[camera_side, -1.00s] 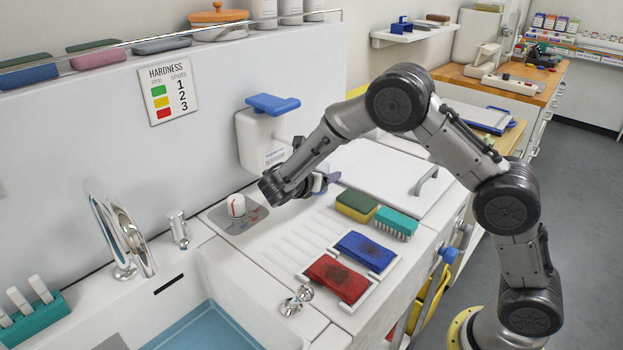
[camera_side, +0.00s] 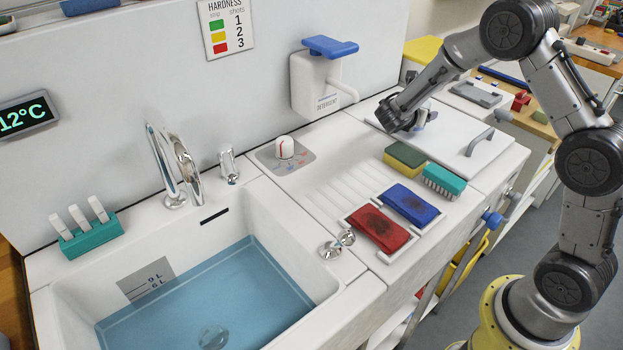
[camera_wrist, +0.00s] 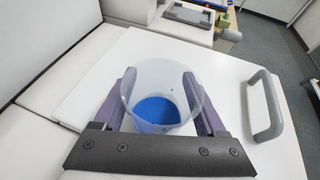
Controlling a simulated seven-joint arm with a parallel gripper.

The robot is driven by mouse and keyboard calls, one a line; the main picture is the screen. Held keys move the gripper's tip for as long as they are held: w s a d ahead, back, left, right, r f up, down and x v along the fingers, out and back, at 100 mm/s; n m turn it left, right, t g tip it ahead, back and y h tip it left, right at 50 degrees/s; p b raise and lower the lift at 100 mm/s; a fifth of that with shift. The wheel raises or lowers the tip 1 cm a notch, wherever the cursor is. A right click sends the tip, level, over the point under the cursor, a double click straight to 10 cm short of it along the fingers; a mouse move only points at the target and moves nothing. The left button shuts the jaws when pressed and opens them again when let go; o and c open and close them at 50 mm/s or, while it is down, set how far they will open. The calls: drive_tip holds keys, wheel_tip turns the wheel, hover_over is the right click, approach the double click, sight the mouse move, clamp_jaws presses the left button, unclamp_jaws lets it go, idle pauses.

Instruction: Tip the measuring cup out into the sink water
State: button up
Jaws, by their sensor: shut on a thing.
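The measuring cup (camera_wrist: 163,74) is clear, with blue contents (camera_wrist: 156,109) at its bottom. My gripper (camera_wrist: 160,95) is shut on it, a finger on either side, and its rim looks roughly level. In the side view my gripper (camera_side: 420,117) is over the white lid right of the detergent dispenser, away from the sink; it hides most of the cup there. The sink (camera_side: 262,205) at lower left holds blue water (camera_side: 225,290).
Between gripper and sink are a draining board with red (camera_side: 377,228) and blue (camera_side: 411,203) pads, a sponge (camera_side: 405,159), a brush (camera_side: 444,181) and a dial (camera_side: 284,148). The faucet (camera_side: 165,165) stands behind the sink. A handle (camera_side: 479,142) rises from the lid.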

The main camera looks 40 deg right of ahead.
wheel_tip(320, 180, up, 28)
drive_tip(key=w+a+n+t+y, duration=0.3)
drive_tip(key=a+n+t, duration=0.15)
drive_tip(key=a, duration=0.75)
drive_tip(key=w+a+n+t+y, duration=0.2)
drive_tip(key=a+n+t+y, duration=0.25)
drive_tip(key=a, duration=0.65)
drive_tip(key=s+a+n+y, duration=0.4)
drive_tip(key=a+n+y, duration=0.1)
drive_tip(key=a, duration=0.6)
drive_tip(key=s+a+n+y, duration=0.4)
drive_tip(key=a, duration=0.8)
wheel_tip(320, 180, down, 26)
drive_tip(key=shift+t, duration=0.3)
drive_tip(key=shift+a+f, duration=0.15)
drive_tip(key=shift+f, duration=0.05)
